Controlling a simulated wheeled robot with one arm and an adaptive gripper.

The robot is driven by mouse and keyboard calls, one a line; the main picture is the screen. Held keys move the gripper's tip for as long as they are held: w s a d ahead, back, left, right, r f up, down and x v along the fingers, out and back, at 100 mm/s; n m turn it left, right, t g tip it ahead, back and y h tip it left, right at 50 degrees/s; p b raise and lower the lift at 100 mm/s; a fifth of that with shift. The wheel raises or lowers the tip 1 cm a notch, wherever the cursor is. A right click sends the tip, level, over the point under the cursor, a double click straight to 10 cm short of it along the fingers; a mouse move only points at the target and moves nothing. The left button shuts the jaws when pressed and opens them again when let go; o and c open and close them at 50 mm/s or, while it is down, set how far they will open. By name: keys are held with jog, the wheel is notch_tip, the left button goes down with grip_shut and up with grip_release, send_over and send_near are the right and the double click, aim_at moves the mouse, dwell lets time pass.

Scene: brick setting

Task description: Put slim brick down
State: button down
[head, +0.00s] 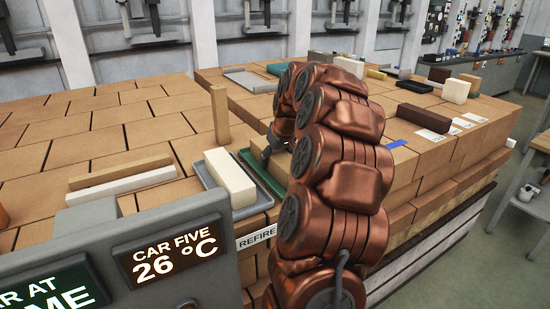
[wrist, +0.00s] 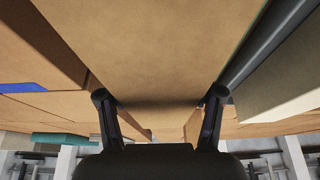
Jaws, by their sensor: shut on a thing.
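My gripper (head: 268,152) is shut on a tan brick and sits low, close over the stacked bricks, beside the green tray (head: 262,178). In the wrist view, the tan brick (wrist: 155,50) fills the space between the two fingertips (wrist: 160,96). In the head view my arm hides most of the held brick, and only a bit of tan (head: 283,162) shows by the fingers. I cannot tell whether the brick touches what is under it.
A grey tray (head: 205,178) with a cream brick (head: 230,178) lies left of the green tray. A tan brick (head: 220,115) stands upright behind. A display box (head: 190,228) stands in front. A dark brick (head: 424,118) and blue tape (head: 397,144) lie to the right.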

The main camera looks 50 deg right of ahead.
jog(key=shift+f, duration=0.15)
jog(key=shift+c, duration=0.9)
grip_release()
jog(key=shift+s+r, duration=0.1)
jog(key=shift+r, duration=0.35)
jog(key=b+v, duration=0.3)
jog(key=v, duration=0.8)
jog(key=shift+s+a+r, duration=0.15)
jog(key=shift+r, duration=0.05)
